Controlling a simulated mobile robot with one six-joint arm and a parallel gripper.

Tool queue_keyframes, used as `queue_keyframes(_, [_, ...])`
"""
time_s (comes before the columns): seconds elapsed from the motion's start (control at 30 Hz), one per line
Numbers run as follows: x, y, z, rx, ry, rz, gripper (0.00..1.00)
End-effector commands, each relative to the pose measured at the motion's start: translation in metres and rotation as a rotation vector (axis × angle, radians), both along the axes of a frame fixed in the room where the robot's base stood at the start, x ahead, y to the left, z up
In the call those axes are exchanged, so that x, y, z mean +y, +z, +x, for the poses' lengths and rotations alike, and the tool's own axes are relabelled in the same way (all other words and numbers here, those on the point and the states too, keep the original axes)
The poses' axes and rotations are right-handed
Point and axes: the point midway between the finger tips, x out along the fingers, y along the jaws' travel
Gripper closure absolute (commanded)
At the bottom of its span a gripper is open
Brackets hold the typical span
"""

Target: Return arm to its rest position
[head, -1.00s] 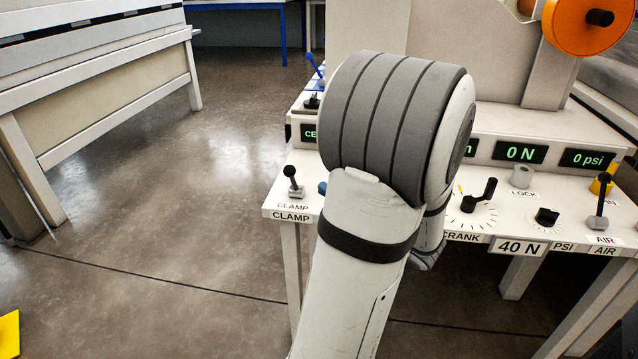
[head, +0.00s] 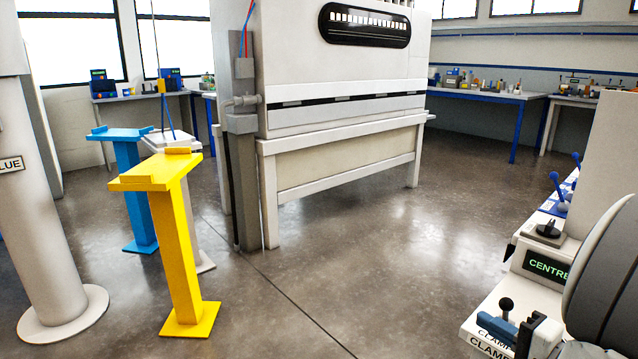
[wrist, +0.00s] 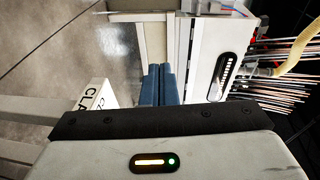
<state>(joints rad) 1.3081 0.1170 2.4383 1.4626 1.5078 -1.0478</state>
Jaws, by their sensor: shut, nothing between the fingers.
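My gripper (wrist: 158,74) shows in the wrist view as two blue fingers pressed together with nothing between them. In the head view its blue fingertips (head: 492,326) are at the lower right, in front of the console, beside the black-knobbed clamp lever (head: 506,305). Whether they touch the lever cannot be told. Part of the green "CENTRE" display (head: 546,266) remains visible. In the wrist view a white panel corner with "CLA" lettering (wrist: 90,98) lies left of the fingers.
A large white machine (head: 340,140) stands at centre back. A yellow stand (head: 178,250), a blue stand (head: 135,190) and a pale column (head: 50,220) are at the left. Workbenches (head: 490,95) line the back. The floor (head: 380,260) between machine and console is open.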

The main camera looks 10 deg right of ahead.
Motion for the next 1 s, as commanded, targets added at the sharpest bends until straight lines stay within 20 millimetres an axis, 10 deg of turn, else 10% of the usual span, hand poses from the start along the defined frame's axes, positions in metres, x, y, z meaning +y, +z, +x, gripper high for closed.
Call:
queue_keyframes(0.2, [0.117, 0.061, 0.018, 0.309, 0.398, -0.069, 1.0])
queue_keyframes(0.4, [0.188, 0.097, -0.002, 0.578, 0.654, -0.253, 1.0])
queue_keyframes(1.0, [0.243, 0.248, -0.038, 0.804, 0.836, -1.18, 1.0])
